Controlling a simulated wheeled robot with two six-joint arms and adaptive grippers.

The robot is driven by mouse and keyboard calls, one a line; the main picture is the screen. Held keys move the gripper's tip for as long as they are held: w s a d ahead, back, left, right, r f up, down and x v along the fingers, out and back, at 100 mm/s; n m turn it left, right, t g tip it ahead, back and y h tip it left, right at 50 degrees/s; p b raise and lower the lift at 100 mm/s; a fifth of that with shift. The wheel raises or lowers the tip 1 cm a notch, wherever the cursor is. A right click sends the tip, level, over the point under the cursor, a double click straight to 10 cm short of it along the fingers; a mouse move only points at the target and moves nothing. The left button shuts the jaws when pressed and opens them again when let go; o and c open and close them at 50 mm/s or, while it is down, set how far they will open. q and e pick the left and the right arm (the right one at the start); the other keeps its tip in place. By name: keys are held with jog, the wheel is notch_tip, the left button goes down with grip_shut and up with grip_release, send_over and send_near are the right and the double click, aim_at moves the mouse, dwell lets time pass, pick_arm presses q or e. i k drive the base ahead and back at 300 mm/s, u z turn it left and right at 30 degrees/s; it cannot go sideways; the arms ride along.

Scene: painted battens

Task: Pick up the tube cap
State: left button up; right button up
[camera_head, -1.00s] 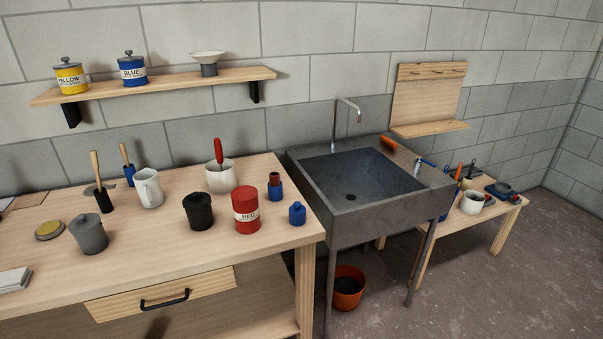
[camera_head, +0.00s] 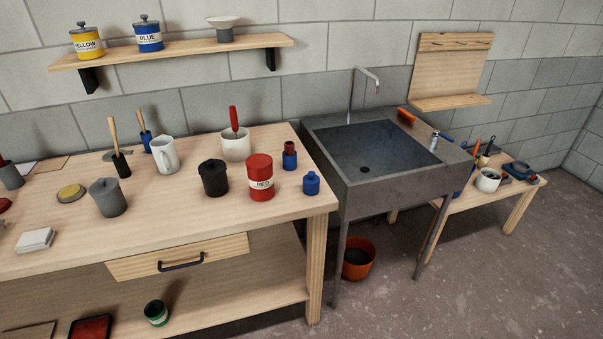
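I cannot pick out the tube cap with certainty. A small pale tube-like item (camera_head: 435,141) with some blue beside it is at the right rim of the sink; it is too small to read clearly. A small blue container (camera_head: 311,184) stands at the right end of the workbench. Behind it is another blue container (camera_head: 289,160) with a dark red piece on top. Neither of my grippers is in view.
A low table (camera_head: 517,189) is further right. An orange bucket (camera_head: 357,260) is on the floor.

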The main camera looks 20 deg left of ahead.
aim_at(311, 181)
jog(key=z, duration=1.1)
jog(key=i, duration=3)
jog(key=u, duration=2.9)
